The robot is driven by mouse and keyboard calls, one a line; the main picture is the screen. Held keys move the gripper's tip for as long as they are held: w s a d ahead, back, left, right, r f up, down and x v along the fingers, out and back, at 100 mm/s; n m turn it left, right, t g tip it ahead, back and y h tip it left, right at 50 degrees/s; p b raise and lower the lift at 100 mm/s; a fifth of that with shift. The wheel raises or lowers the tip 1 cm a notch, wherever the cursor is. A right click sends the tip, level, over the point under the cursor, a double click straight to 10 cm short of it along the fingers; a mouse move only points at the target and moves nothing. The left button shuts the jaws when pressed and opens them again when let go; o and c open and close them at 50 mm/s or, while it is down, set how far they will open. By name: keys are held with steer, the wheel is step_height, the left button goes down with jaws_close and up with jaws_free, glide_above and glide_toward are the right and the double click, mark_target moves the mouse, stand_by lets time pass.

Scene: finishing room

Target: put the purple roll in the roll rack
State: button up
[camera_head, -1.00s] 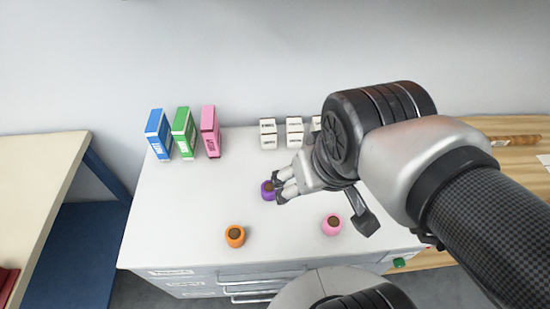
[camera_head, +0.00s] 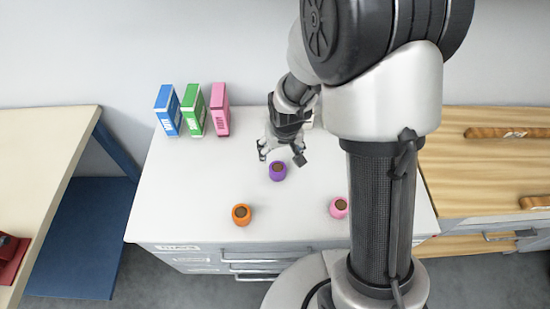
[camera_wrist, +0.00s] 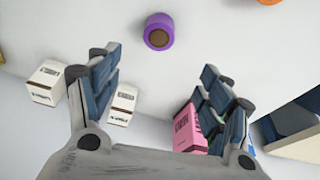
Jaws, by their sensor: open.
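The purple roll (camera_head: 278,171) stands upright on the white cabinet top (camera_head: 190,200), with its brown core showing. It also shows in the wrist view (camera_wrist: 158,31), ahead of the fingers and between their lines. My gripper (camera_head: 281,152) is open and empty, just behind and above the purple roll in the head view, apart from it as far as I can tell. In the wrist view my two fingers (camera_wrist: 163,85) are spread wide with nothing between them. I cannot make out a roll rack in these frames.
An orange roll (camera_head: 241,214) and a pink roll (camera_head: 338,207) stand nearer the front edge. Blue (camera_head: 168,110), green (camera_head: 193,110) and pink (camera_head: 220,110) boxes stand at the back left. Small white boxes (camera_wrist: 46,82) lie near my fingers in the wrist view.

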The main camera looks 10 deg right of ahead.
steer(key=b, duration=0.3)
glide_toward(277, 167)
steer(key=x, duration=0.5)
steer(key=b+x, duration=0.2)
steer(key=x, duration=0.3)
steer(key=shift+s+f, duration=0.1)
steer(key=shift+f, duration=0.1)
steer(key=shift+r, duration=0.1)
steer(key=c, duration=1.3)
steer(key=shift+o, duration=0.2)
steer(key=shift+r, duration=0.1)
